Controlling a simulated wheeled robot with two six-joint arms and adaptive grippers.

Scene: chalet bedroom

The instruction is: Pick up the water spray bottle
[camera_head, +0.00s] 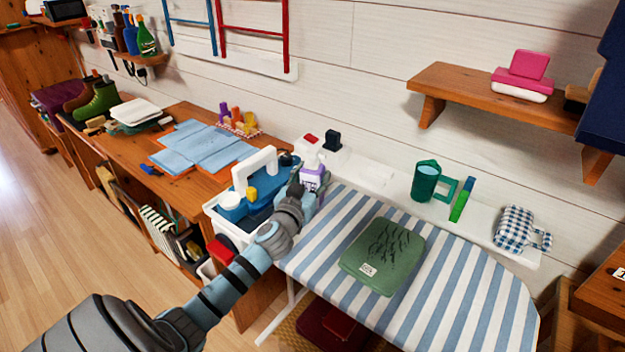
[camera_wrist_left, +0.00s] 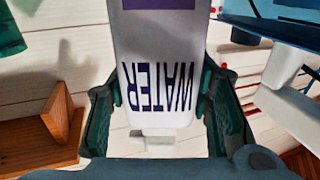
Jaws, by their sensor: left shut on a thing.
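The water spray bottle (camera_head: 313,178) is white with a purple part, and shows at the back left end of the striped ironing board. In the left wrist view the bottle (camera_wrist_left: 160,75) fills the middle, with the word WATER upside down. My left gripper (camera_head: 306,192) is shut on it, its dark fingers (camera_wrist_left: 163,112) pressing on both sides. The bottle's lower part is hidden behind the gripper in the head view, so I cannot tell whether it touches a surface there. My right gripper is not in view.
A green folded item (camera_head: 383,256) lies on the striped board (camera_head: 465,290). A green mug-like container (camera_head: 426,181) stands on the white ledge behind. A wooden shelf (camera_head: 455,85) hangs above right.

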